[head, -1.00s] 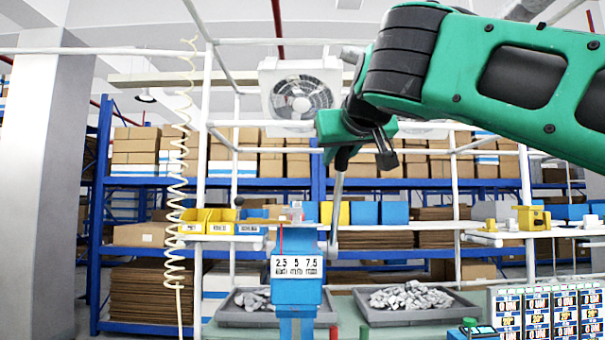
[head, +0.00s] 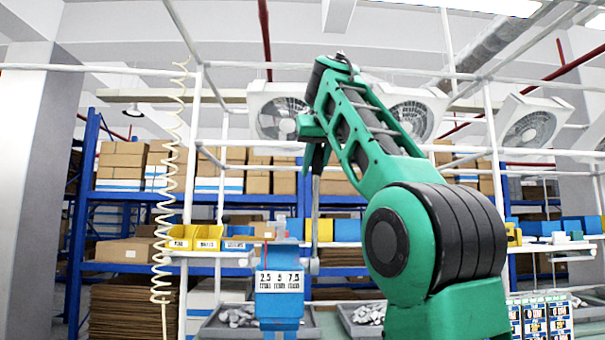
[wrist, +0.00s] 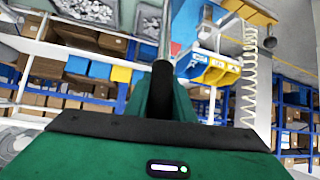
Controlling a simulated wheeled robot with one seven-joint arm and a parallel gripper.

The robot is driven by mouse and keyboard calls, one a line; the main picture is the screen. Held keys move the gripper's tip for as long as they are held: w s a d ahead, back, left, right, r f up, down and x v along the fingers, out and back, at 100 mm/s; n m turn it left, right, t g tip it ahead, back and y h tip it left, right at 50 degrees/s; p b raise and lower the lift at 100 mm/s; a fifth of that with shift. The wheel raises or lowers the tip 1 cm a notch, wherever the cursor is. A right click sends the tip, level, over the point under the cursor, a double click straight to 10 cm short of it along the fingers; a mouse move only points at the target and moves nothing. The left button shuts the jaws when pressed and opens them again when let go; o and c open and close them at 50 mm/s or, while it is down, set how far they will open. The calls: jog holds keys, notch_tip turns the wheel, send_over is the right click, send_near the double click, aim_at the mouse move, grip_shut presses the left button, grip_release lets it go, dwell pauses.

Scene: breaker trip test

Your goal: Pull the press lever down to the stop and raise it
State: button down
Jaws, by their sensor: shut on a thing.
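The blue press (head: 279,300) stands in the lower middle of the head view, with a white plate marked 2.5, 5 and 7.5 on its front. Its lever, a thin grey rod (head: 316,205), rises nearly upright along the press's right side. My gripper (head: 317,160) is at the top of the lever, above and slightly right of the press. The exact grip is partly hidden by the fingers.
Yellow bins (head: 194,238) sit on a shelf left of the press. A coiled hose (head: 165,200) hangs further left. Trays of grey pieces (head: 238,316) lie behind the press. White frame posts (head: 194,150) and fans (head: 278,112) stand around and above.

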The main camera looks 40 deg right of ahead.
jog(key=shift+w+d+r+g, duration=0.15)
jog(key=shift+w+d+g, duration=0.15)
jog(key=shift+w, duration=0.25)
jog(key=c, duration=1.5)
grip_release()
jog(key=shift+a, duration=0.15)
jog(key=shift+c, duration=0.2)
